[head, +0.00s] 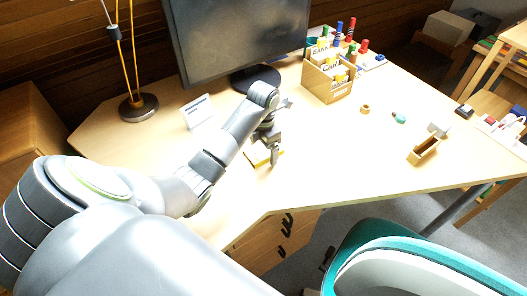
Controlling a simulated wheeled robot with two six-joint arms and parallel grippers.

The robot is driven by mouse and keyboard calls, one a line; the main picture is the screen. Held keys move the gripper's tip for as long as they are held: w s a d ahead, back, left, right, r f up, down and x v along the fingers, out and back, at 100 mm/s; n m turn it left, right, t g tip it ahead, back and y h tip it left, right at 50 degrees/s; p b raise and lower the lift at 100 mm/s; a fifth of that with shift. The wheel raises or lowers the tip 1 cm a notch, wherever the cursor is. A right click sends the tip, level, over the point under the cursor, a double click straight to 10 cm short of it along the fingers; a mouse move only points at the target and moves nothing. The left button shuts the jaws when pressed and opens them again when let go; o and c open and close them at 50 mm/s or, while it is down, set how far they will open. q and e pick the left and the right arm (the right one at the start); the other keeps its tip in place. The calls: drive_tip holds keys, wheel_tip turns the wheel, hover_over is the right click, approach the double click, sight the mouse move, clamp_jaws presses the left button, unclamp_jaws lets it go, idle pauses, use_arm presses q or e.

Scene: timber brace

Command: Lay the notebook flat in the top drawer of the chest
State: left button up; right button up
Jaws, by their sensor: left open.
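My left gripper (273,157) is over the desk, pointing down, with its jaws open. A small flat yellow thing (257,159), which looks like the notebook, lies on the desk at the fingertips and is partly hidden by them. I cannot tell whether the fingers touch it. The chest (262,247) is a wooden drawer unit under the front edge of the desk, with dark handles on its front. Its drawers look shut, though my arm hides part of it. My right gripper is not in view.
A monitor (237,42) stands behind the gripper, with a white card (197,111) to its left. A wooden organizer (328,80) and a small wooden holder (424,151) stand to the right. A teal chair (372,236) is near the chest. The desk's right middle is mostly clear.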

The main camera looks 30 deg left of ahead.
sight(264, 149)
use_arm(q)
drive_tip(key=c, duration=1.2)
drive_tip(key=shift+o, duration=0.2)
drive_tip(key=shift+w+r, duration=0.1)
drive_tip(key=shift+r, duration=1.55)
wheel_tip(264, 149, up, 7)
drive_tip(key=p, duration=0.6)
